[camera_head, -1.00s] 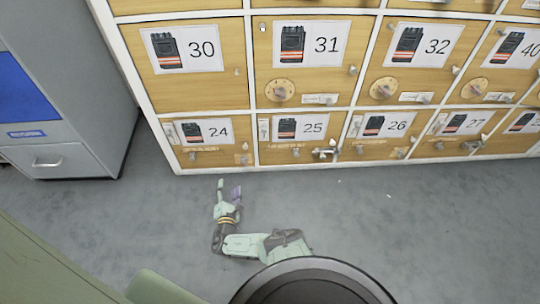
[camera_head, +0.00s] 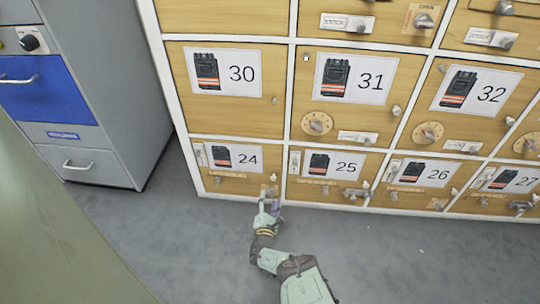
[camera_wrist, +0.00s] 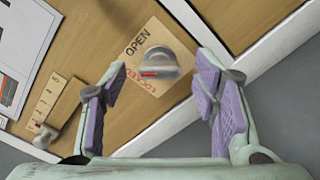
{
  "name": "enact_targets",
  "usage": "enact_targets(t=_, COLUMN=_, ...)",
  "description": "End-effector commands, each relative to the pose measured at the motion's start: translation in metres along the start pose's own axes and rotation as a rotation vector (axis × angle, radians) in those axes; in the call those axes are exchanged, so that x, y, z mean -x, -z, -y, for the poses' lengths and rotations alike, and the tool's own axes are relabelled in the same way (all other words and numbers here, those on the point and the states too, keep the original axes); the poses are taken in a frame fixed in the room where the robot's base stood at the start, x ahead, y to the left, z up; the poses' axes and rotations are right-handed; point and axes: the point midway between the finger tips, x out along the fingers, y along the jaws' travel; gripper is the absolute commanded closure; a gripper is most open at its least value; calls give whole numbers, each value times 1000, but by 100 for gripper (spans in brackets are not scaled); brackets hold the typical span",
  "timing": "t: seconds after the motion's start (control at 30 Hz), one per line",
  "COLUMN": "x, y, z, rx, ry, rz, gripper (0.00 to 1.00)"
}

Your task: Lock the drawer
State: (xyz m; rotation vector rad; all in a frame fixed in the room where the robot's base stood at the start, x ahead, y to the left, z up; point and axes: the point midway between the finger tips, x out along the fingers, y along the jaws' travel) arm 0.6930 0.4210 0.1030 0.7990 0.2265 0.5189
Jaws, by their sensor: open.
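The wooden drawer front numbered 24 (camera_head: 232,184) is in the bottom row of the cabinet and looks shut. A grey lock knob (camera_wrist: 165,62) with a red mark sits on a tan label plate at its lower right corner in the wrist view. The plate reads OPEN above and, partly covered by the knob, LOCKED in red below. Which word the knob points to is unclear. My gripper (camera_head: 268,206) is open in front of that corner. In the wrist view its purple-padded fingers (camera_wrist: 160,75) stand on either side of the knob, apart from it.
Drawer 25 (camera_head: 334,190) with its lock fittings is to the right, and door 30 (camera_head: 226,112) is above. A grey cabinet (camera_head: 120,120) with a blue front stands at left. Grey floor (camera_head: 385,255) is open at lower right.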

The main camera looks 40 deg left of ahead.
Motion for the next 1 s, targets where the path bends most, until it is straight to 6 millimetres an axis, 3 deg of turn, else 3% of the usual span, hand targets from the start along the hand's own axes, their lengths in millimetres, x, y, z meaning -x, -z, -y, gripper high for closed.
enact_targets(t=0.37, x=-6, y=-1, z=-1, rx=-1, ry=0, rz=1, gripper=45)
enact_targets(t=1.0, x=-6, y=0, z=0, rx=-1, ry=0, rz=1, gripper=88)
